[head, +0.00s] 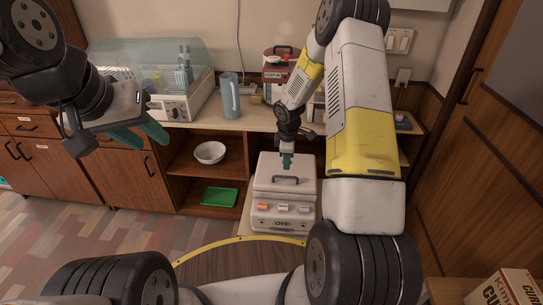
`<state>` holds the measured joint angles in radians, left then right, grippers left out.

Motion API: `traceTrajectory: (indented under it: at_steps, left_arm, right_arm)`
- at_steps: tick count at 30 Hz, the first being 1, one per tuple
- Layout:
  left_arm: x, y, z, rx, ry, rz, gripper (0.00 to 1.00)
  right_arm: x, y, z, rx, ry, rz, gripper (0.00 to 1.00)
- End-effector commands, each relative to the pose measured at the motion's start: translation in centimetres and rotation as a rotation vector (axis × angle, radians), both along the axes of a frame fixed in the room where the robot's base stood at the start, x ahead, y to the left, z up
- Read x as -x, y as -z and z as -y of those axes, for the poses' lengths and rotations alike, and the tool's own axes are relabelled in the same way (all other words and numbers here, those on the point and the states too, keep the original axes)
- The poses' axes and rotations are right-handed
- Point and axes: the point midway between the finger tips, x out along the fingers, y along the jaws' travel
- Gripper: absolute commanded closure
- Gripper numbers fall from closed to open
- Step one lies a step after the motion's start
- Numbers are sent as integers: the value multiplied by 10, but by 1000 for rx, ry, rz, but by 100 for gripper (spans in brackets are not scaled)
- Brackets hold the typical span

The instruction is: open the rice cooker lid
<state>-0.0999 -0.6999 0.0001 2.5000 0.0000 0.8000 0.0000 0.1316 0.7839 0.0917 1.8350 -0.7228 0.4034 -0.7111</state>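The rice cooker (258,208) is a white box with coloured buttons and a small display on its front. It stands low in front of the counter. Its white lid (264,178) looks closed, and a dark handle (286,179) lies across the top. My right gripper (286,161) points down over the back part of the lid, just behind the handle. Its teal fingers look close together, and I cannot tell whether they touch the lid or how far apart they are. My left gripper (152,141) is far to the left, empty, with its teal fingers apart.
The counter behind holds a dish dryer (187,104) with a clear cover, a blue-grey pitcher (230,95) and a red appliance (282,62). A white bowl (209,152) and a green tray (219,197) are on shelves below. A box (508,290) stands at lower right.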

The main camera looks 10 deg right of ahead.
Motion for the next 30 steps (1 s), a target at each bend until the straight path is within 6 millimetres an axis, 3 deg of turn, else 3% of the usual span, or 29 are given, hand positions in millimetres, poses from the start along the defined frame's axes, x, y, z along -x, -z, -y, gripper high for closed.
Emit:
traceTrajectory:
  at_steps: [16, 21, 29, 30]
  left_arm:
    - [0, 0, 0, 0, 0, 0, 64]
    - [0, 0, 0, 0, 0, 0, 64]
    - [0, 0, 0, 0, 0, 0, 64]
    - [0, 0, 0, 0, 0, 0, 64]
  right_arm:
    - [-12, 74, 3, 1, -17, -8, 67]
    - [-15, 84, 3, 1, -17, -5, 67]
    - [-15, 85, 3, 1, -16, -5, 67]
    - [-15, 85, 3, 1, -16, -5, 75]
